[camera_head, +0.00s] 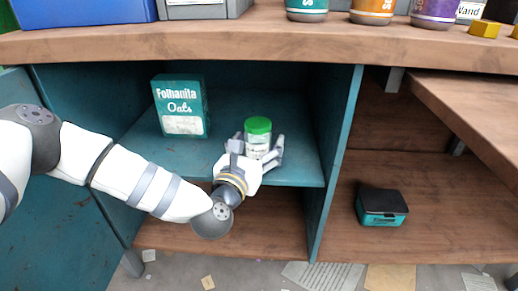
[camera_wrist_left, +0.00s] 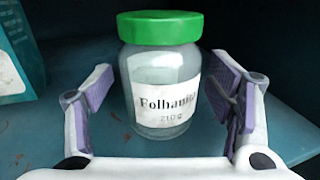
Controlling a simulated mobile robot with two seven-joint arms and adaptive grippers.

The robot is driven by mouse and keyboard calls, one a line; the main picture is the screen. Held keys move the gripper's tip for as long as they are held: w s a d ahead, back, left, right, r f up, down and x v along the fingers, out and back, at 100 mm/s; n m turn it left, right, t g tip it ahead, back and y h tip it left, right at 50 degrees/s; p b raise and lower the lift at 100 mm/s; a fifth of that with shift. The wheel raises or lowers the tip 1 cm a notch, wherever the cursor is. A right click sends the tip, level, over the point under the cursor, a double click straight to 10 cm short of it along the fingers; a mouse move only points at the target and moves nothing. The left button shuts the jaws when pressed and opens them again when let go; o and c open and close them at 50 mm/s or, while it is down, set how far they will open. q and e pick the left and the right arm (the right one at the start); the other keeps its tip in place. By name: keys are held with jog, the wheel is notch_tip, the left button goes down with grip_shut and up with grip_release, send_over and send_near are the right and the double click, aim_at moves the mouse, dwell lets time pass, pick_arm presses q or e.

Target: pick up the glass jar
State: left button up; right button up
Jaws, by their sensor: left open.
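The glass jar (camera_head: 257,137) stands upright on the teal shelf (camera_head: 222,172) under the wooden counter. It has a green lid and a white label. In the left wrist view the jar (camera_wrist_left: 162,85) stands between the two fingers, with a gap on each side. My left gripper (camera_head: 256,152) is open and reaches onto the shelf in front of the jar; its purple-padded fingers show in the left wrist view (camera_wrist_left: 160,105). The jar's lower part is partly hidden by the gripper in the head view. My right gripper is not in view.
A teal oats box (camera_head: 181,106) stands on the shelf left of the jar. A teal divider (camera_head: 337,150) rises to the right. The wooden counter (camera_head: 240,36) runs overhead with several containers on it. A small black and teal box (camera_head: 382,206) lies on the lower right shelf.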

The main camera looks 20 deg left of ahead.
pick_arm(q)
jog(key=shift+w, duration=0.15)
jog(key=c, duration=1.3)
